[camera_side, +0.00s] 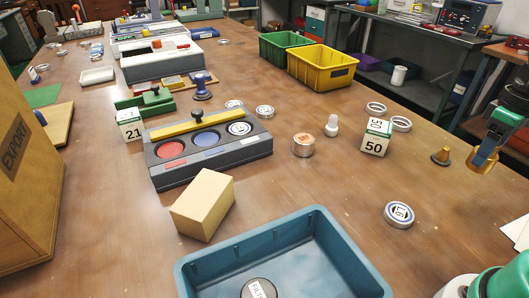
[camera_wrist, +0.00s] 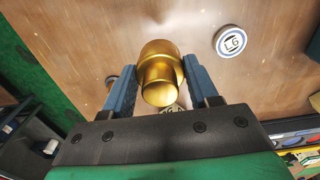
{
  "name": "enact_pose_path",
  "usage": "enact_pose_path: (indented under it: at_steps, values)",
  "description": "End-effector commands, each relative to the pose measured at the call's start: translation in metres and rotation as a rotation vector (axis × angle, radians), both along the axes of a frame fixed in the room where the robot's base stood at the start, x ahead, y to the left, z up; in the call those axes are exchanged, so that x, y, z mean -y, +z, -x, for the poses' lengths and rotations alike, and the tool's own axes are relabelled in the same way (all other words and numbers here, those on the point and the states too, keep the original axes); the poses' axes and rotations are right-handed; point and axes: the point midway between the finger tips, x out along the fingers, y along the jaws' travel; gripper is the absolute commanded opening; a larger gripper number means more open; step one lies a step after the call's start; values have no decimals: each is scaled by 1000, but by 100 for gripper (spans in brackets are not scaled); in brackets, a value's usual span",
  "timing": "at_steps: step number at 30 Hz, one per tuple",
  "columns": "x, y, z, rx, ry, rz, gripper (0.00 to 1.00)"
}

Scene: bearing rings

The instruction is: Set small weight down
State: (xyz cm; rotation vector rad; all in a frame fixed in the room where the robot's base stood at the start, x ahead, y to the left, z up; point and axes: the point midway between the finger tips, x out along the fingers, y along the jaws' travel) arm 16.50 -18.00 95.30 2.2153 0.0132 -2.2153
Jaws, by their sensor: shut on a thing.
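My gripper (camera_side: 487,148) is at the right of the side view, above the brown table. It is shut on a shiny brass weight (camera_side: 482,161). In the wrist view the small brass weight (camera_wrist: 160,80) sits between the two blue fingers of my gripper (camera_wrist: 160,82). The weight appears held above the table in the side view; the exact gap below it is hard to tell.
A white-and-green box marked 50 (camera_side: 375,137) and metal rings (camera_side: 401,124) are to the left. A round disc marked L6 (camera_side: 398,214) lies nearer the front. A blue tray (camera_side: 330,240) is at the front. Bare table lies between the disc and the darker brass piece.

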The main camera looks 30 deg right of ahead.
Motion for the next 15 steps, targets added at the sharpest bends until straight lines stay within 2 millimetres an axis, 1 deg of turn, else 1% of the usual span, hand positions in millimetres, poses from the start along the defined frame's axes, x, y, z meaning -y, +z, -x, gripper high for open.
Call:
enact_pose_path:
  at_steps: [1,3,9,12,15]
  values:
    - [1,-10,-1,0,0,0,0]
    - [1,-23,-1,0,0,0,0]
    - [1,-54,-1,0,0,0,0]
    - [1,-63,-1,0,0,0,0]
    - [1,-68,-1,0,0,0,0]
